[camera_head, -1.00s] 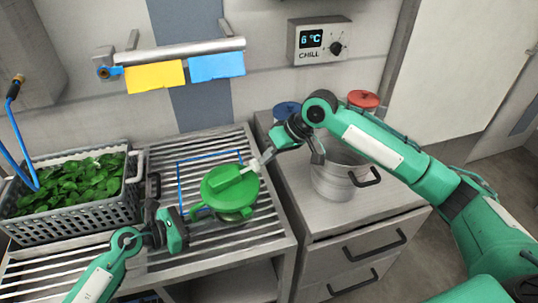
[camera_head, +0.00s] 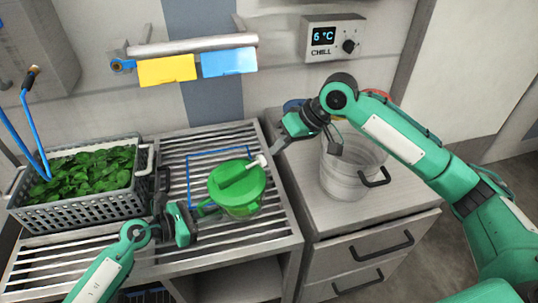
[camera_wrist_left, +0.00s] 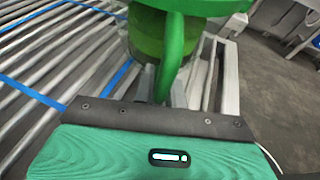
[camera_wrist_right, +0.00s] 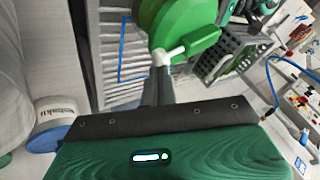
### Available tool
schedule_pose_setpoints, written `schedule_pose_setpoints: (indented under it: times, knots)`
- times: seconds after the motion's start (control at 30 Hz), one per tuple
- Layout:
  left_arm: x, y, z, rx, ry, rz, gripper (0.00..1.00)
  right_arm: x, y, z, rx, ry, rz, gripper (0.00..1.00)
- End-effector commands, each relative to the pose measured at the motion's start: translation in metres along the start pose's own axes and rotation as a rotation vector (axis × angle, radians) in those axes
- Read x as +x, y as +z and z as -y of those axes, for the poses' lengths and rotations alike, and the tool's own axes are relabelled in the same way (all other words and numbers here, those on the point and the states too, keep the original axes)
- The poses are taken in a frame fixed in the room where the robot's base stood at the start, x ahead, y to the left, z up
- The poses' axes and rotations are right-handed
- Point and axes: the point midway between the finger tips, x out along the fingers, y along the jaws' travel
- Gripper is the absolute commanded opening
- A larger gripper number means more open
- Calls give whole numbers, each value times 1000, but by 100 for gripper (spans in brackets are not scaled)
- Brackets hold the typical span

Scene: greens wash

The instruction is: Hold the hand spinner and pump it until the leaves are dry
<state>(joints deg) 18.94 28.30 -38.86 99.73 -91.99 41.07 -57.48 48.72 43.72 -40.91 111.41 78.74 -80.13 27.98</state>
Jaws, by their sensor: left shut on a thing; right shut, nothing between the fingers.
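The hand spinner (camera_head: 232,192) is a green bowl with a green lid and a crank arm ending in a white knob (camera_head: 262,160). It stands on the slatted rack, inside or near a blue outline. My left gripper (camera_head: 192,220) is shut on the spinner's green side handle (camera_wrist_left: 172,50). My right gripper (camera_head: 279,148) is shut and empty just right of the white knob; its fingertips (camera_wrist_right: 157,80) are close to the knob in the right wrist view, and I cannot tell whether they touch. The lid hides any leaves inside the spinner.
A grey basket of green leaves (camera_head: 80,212) stands on the rack at the left. A clear pot (camera_head: 345,185) with a dark handle stands on the cabinet to the right, below my right forearm. Yellow and blue cloths hang on a rail behind, beside a CHILL panel (camera_head: 333,38).

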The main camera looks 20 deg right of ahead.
Motion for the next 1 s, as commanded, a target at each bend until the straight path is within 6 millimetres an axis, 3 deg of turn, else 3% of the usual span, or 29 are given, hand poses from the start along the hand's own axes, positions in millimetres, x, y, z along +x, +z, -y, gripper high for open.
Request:
schedule_pose_setpoints:
  times: [0.1, 0.3, 0.8, 0.83, 0.9, 0.93, 1.0]
  knots:
    - [0, 2, 0, 2, 1, 4, 0, -22, 0, -1, 1, 3, -2, 0]
    - [0, 2, -1, 2, 1, 4, 0, -41, 0, -1, 1, 3, -1, 0]
    - [-1, 3, -1, 2, 2, 4, 0, -43, 0, -1, 2, 3, -1, 0]
    - [-1, 3, -1, 2, 2, 4, 19, -43, 0, -1, 2, 3, -1, 0]
    - [-1, 2, -1, 2, 2, 4, 32, -43, 0, -1, 2, 3, -1, 0]
    - [-1, 2, -1, 2, 1, 4, 38, -43, 0, -1, 2, 3, -1, 0]
    - [0, 2, -1, 2, 1, 3, 38, -43, 0, -1, 2, 3, -1, 0]
